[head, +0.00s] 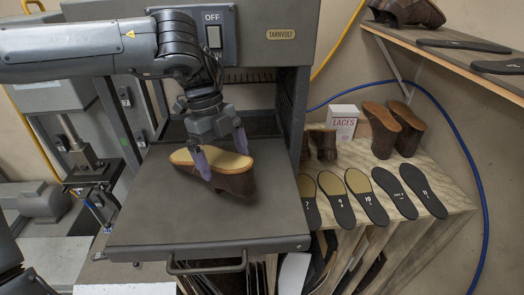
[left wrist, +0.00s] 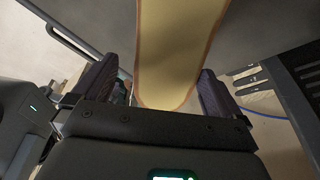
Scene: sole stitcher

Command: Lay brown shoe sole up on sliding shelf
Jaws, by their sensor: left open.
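The brown shoe (head: 233,184) lies on the grey sliding shelf (head: 205,222) with its tan sole facing up. My left gripper (head: 222,160) is over the shoe, with one purple finger on each side of it. The fingers are apart. In the left wrist view the tan sole (left wrist: 178,50) runs between the two fingers of the left gripper (left wrist: 168,90), with a visible gap beside the left finger. The shoe's far side is partly hidden by the gripper. My right gripper is not in view.
The shelf is pulled out of the grey machine (head: 265,50), with a handle (head: 207,267) at its front. To the right, a wooden bench (head: 440,178) holds brown shoes, flat soles and a LACES box (head: 342,121). A wall shelf (head: 450,58) is above. The shelf's front is clear.

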